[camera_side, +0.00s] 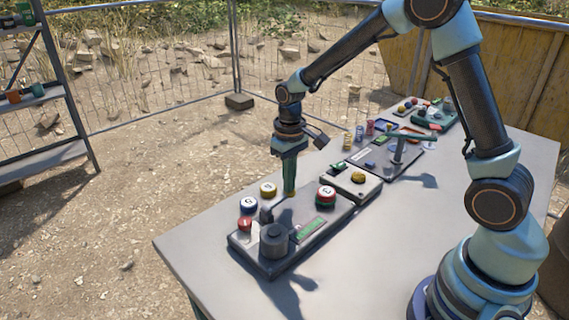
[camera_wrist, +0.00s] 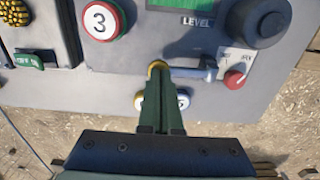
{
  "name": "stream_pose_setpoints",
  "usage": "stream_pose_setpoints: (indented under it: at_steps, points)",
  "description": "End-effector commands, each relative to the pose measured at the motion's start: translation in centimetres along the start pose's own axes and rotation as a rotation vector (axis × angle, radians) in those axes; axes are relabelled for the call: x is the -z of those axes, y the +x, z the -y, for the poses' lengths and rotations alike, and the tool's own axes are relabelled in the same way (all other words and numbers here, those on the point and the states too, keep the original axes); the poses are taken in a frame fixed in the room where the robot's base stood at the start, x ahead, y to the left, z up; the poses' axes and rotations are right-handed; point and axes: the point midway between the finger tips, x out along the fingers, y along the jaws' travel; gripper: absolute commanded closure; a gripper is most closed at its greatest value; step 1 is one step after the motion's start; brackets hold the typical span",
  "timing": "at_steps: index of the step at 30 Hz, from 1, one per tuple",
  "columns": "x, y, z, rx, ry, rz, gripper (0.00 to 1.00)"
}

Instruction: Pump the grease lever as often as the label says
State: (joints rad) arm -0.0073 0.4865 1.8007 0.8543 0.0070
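The lever (camera_wrist: 190,71) is a short grey rod on the near grey panel, with a yellow knob (camera_wrist: 157,66) at one end. I take it for the grease lever. My gripper (camera_side: 290,191) points down over the panel, its green fingers (camera_wrist: 158,78) close together at the knob, which seems to be between their tips. A white disc with a red rim (camera_wrist: 100,19) reads 3. A green display (camera_side: 311,230) is marked LEVEL in the wrist view.
Other panels and a T-shaped handle (camera_side: 409,138) stand farther back. The table (camera_side: 360,270) is clear at front right.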

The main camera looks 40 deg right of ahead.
Motion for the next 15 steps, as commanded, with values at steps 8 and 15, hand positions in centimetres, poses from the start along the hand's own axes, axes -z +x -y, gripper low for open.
stream_pose_setpoints:
  at_steps: [8,15]
  points:
    - [-0.1,1.1,0.0,0.000,0.000,0.003,1.00]
    - [-0.1,2.0,0.0,0.000,0.000,0.003,1.00]
